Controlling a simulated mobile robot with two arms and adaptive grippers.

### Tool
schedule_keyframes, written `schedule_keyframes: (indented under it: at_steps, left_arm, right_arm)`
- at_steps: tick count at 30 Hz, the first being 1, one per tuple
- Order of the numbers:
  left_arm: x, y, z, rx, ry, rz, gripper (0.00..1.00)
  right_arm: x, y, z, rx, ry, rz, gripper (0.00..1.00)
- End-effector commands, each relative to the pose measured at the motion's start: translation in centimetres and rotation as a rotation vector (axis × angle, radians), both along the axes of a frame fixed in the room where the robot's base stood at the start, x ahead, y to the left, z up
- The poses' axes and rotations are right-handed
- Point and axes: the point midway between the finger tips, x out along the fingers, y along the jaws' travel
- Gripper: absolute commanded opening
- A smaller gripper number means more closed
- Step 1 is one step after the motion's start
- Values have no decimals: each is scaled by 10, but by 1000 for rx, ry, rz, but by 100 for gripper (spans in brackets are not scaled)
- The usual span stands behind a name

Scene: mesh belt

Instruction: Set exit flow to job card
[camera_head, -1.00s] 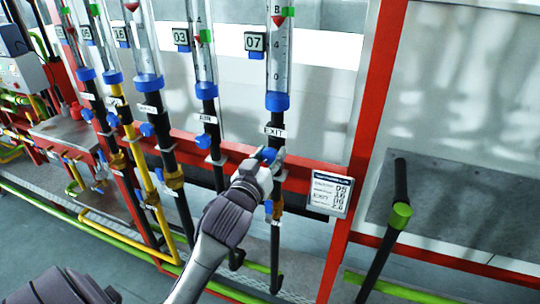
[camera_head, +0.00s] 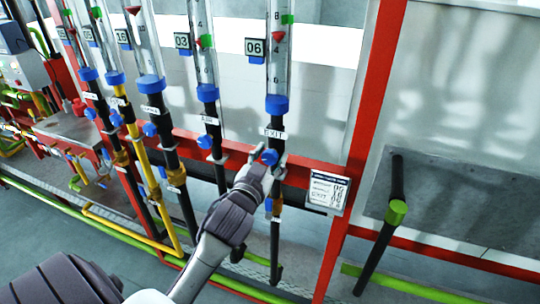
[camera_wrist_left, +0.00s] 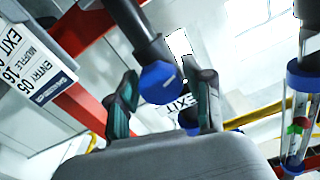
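The exit flow tube (camera_head: 278,75) is clear with a red float (camera_head: 278,36) below a green marker (camera_head: 288,19). Its display (camera_head: 255,47) reads 06. The blue exit knob (camera_head: 270,157) sits under the EXIT label (camera_head: 272,133). My left gripper (camera_head: 264,165) is open, with its fingers apart on either side of this knob; the wrist view also shows the knob (camera_wrist_left: 160,82) between the spread fingers, with a gap visible on the right.
Other tubes with blue knobs stand left, one display (camera_head: 182,40) reading 03. A red post (camera_head: 372,100) rises right of the card. A black pipe with a green collar (camera_head: 396,212) juts out further right.

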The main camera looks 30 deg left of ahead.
Motion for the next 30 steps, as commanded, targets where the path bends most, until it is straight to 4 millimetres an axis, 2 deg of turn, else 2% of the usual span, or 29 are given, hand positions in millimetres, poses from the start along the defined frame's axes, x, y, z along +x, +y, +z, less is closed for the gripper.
schedule_keyframes:
  at_steps: [2, 12, 24, 30]
  left_arm:
    - [0, 0, 0, -1, 0, 0, 67]
    - [-3, -1, 0, -2, 0, 0, 67]
    - [-62, -15, -1, -3, 3, 0, 67]
    - [-73, -17, 0, -1, 0, 1, 67]
  right_arm:
    - [0, -1, 0, -1, 0, 0, 67]
    - [0, -1, 0, -1, 1, 0, 67]
    - [0, 1, 0, 1, 0, 0, 67]
    - [0, 1, 0, 1, 0, 0, 67]
